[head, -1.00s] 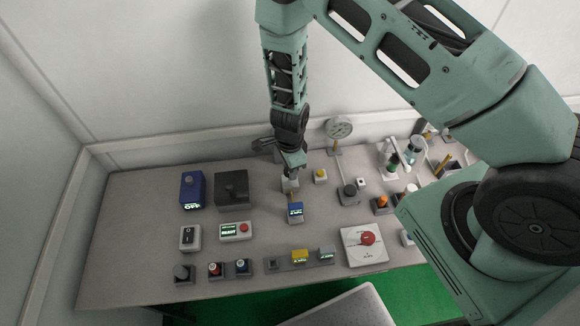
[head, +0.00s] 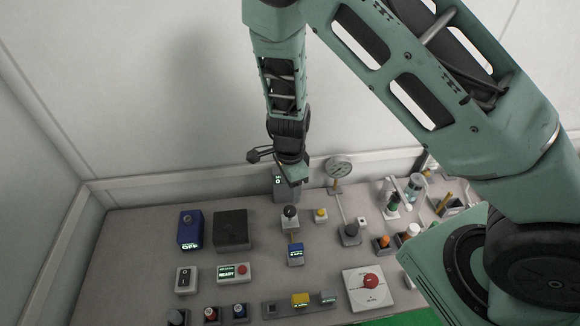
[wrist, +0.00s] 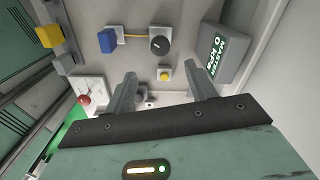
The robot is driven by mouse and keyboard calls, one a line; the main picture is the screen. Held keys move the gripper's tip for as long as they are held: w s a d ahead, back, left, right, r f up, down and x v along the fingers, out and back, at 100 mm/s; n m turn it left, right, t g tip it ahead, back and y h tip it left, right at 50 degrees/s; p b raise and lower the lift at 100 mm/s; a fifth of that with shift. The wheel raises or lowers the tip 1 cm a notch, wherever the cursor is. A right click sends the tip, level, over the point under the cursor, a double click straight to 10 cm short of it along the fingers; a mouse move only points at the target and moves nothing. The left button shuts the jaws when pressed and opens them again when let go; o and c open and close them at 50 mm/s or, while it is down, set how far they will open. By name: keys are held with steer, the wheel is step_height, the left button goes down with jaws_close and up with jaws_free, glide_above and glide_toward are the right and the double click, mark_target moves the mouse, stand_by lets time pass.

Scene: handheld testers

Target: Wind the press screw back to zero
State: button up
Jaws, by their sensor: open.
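A round black knob (head: 290,211) with a pale pointer line sits on a light block, linked by a yellow-orange rod to a small blue display box (head: 295,254). I take this knob for the press screw, but no readable label confirms it. The knob (wrist: 160,44) and blue box (wrist: 107,41) also show in the wrist view. The box's lit text is too small to read. My gripper (head: 292,180) is above and behind the knob, apart from it. In the wrist view my gripper (wrist: 164,88) has its fingers spread, with nothing between them.
A grey display (wrist: 215,52) reading "MASTER" and "0 KPS" stands behind. A yellow button (head: 320,215) is right of the knob. A dial gauge (head: 339,167) rises on a post. A dark box (head: 231,229) stands left; a red-knobbed white panel (head: 368,290) is front right.

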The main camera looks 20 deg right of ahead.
step_height(320, 180, up, 7)
stand_by(0.3)
steer(key=shift+c, duration=0.2)
